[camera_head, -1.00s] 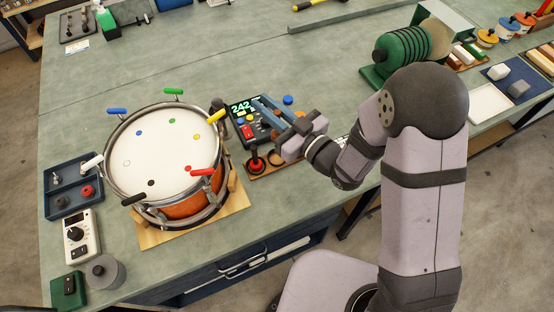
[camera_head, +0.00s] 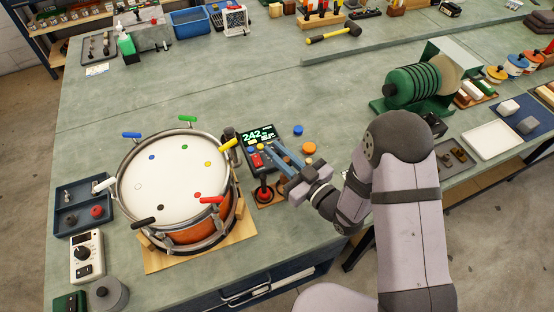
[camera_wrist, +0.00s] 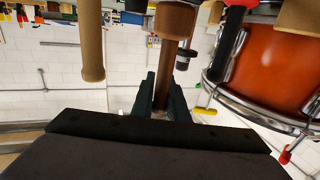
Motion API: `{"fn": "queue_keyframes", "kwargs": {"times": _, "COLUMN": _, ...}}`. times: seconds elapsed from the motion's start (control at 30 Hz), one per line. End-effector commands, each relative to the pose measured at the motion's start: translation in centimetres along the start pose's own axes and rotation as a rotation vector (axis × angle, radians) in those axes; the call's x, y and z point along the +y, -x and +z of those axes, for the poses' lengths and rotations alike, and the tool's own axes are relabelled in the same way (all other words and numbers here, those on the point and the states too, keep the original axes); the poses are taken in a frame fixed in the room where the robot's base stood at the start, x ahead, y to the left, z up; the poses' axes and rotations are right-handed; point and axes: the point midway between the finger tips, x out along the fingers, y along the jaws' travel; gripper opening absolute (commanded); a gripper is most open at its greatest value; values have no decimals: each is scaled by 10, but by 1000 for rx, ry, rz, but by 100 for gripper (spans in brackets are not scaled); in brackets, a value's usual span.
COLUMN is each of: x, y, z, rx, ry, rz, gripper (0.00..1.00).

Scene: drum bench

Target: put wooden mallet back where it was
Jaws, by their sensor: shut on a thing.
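My gripper (camera_head: 272,150) is over the small wooden stand (camera_head: 277,203), right of the drum. The wrist view, with the scene upside down, shows my gripper (camera_wrist: 161,80) shut on a brown wooden handle that ends in a wider cylindrical head, the wooden mallet (camera_wrist: 175,20). The head lies beyond the fingertips, downward in the scene. In the head view I cannot make the mallet out behind my gripper. A second, lighter wooden handle (camera_wrist: 92,45) stands apart beside it. Whether the mallet touches the stand cannot be told.
The drum (camera_head: 172,178) with coloured handles sits close on the left.

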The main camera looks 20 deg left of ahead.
Motion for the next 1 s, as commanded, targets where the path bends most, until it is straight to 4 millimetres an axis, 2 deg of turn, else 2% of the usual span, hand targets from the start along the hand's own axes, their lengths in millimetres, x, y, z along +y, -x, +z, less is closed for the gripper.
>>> {"fn": "queue_keyframes", "kwargs": {"times": 0.43, "x": 0, "y": 0, "z": 35, "rx": -3, "ry": -1, "rz": 0, "gripper": 0}}
{"fn": "queue_keyframes", "kwargs": {"times": 0.93, "x": 0, "y": 0, "z": 42, "rx": -1, "ry": 0, "rz": 0, "gripper": 0}}
{"fn": "queue_keyframes", "kwargs": {"times": 0.97, "x": 0, "y": 0, "z": 42, "rx": -1, "ry": 0, "rz": 0, "gripper": 16}}
{"fn": "queue_keyframes", "kwargs": {"times": 1.0, "x": 0, "y": 0, "z": 41, "rx": -1, "ry": 0, "rz": 0, "gripper": 26}}
